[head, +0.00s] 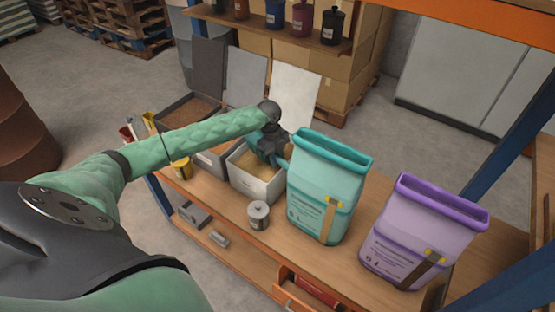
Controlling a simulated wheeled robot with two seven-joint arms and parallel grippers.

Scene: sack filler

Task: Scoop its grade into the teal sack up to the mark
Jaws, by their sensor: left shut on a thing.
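The teal sack (315,195) stands upright on the wooden bench with its mouth open at the top. A strip with a yellow mark runs down its front. My left gripper (275,155) is over the pale grey bin (262,187) of tan grain, just left of the sack. It is shut on a teal thing that looks like a scoop (283,162), mostly hidden by the gripper and the sack. I cannot tell how much the scoop holds. The inside of the sack is hidden. My right gripper is not in view.
A purple sack (422,235) stands to the right of the teal one. A grey lidded can (258,215) is at the bench's front edge. Another bin (217,157) and a tray of brown grain (190,112) lie to the left. A shelf with several jars (275,14) hangs behind.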

